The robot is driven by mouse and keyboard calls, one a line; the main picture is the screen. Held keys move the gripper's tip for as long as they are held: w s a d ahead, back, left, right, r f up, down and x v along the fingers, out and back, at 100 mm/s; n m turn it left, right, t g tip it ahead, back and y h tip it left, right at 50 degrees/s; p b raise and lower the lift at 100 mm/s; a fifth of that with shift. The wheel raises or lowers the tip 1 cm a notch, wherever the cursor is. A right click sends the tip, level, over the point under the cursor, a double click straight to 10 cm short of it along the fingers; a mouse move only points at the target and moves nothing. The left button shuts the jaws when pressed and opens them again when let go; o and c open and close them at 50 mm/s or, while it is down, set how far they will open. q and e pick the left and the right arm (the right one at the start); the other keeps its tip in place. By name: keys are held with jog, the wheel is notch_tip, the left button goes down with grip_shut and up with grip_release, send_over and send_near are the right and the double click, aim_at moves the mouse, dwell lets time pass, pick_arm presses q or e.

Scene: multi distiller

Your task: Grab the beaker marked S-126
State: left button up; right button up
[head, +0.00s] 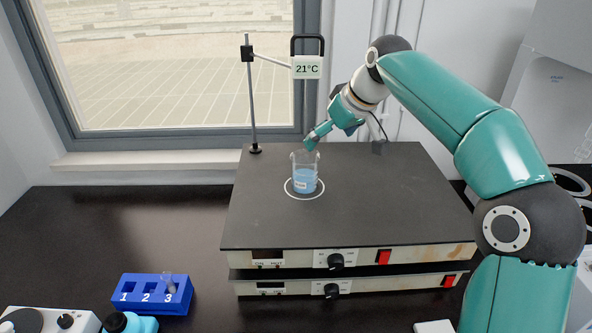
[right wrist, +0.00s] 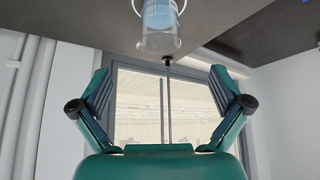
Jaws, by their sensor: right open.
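A glass beaker (head: 305,176) with blue liquid and a small white label stands upright inside the white ring on the dark hot plate top. The label is too small to read. In the right wrist view the beaker (right wrist: 159,28) shows at the top centre, beyond the fingertips and between their lines. My right gripper (head: 312,139) is just above and behind the beaker's rim in the head view. In the right wrist view its two fingers (right wrist: 162,88) are spread wide with nothing between them. My left gripper is not in view.
The hot plate (head: 380,200) carries a stand rod (head: 251,100) and a 21°C display (head: 307,68) with a thin probe hanging down towards the beaker. A blue numbered rack (head: 150,295) sits at front left.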

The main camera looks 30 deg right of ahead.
aim_at(304, 169)
jog(key=shift+p+x, duration=0.95)
jog(key=shift+x, duration=7.15)
jog(key=c, duration=1.4)
